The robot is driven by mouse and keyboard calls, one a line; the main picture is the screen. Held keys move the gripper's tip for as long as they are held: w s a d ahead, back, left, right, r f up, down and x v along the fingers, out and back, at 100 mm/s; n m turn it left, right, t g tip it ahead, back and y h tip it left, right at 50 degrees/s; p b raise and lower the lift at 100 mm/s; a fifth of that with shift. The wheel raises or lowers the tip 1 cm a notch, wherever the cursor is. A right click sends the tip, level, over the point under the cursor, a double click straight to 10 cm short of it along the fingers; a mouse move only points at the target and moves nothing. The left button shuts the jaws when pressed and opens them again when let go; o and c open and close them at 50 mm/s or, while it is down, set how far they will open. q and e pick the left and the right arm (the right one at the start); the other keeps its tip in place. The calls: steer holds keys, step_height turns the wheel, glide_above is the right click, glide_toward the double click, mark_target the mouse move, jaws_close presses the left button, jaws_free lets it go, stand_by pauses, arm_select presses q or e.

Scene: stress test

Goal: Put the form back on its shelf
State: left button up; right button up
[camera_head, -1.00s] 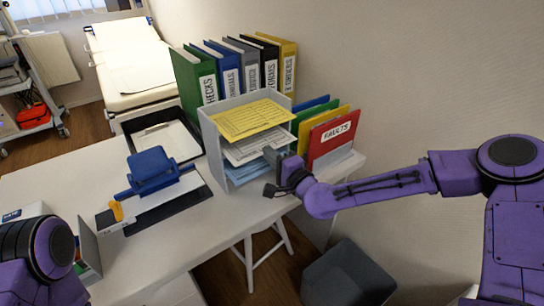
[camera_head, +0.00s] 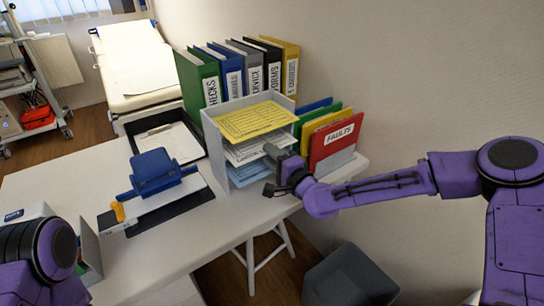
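A light grey letter tray with stacked shelves (camera_head: 216,150) stands at the desk's right end. A yellow form (camera_head: 256,122) lies on its top shelf, a white printed form (camera_head: 246,150) on the middle one and blue sheets (camera_head: 247,174) on the lower one. I cannot tell which form the task means. My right gripper (camera_head: 272,170) is at the tray's open front right corner, level with the middle and lower shelves. Its fingertips are small and partly hidden, so I cannot tell whether it holds a sheet. My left arm shows at lower left; its gripper is out of view.
Labelled binders (camera_head: 242,70) stand behind the tray. A rack with a red FAULTS folder (camera_head: 334,140) is close beside my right gripper. A blue hole punch (camera_head: 155,172), a clipboard in a black tray (camera_head: 170,140) and a bin (camera_head: 350,275) are nearby.

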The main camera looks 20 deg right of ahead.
steer(key=shift+s, duration=0.1)
steer(key=v, duration=1)
steer(key=shift+s+b, duration=0.15)
steer(key=shift+b, duration=0.25)
steer(key=shift+d, duration=0.2)
steer(key=s+d+f+n+g+h, duration=0.1)
steer(key=s+f+g+h, duration=0.2)
steer(key=f, duration=0.7)
steer(key=s+d+f+g+h, duration=0.1)
steer(key=s+f+g, duration=0.35)
steer(key=f, duration=0.55)
steer(key=s+d+f+n+g+h, duration=0.1)
steer(key=s+d+f+n+g, duration=0.1)
steer(key=s, duration=0.5)
steer(key=s+d+f+n+g+h, duration=0.2)
steer(key=s+d+f, duration=0.2)
steer(key=s+f, duration=0.3)
steer(key=s+d+f+n+g+h, duration=0.2)
steer(key=s+d+f, duration=0.1)
steer(key=s, duration=0.6)
steer(key=shift+f+n+p, duration=0.3)
steer(key=shift+f, duration=0.4)
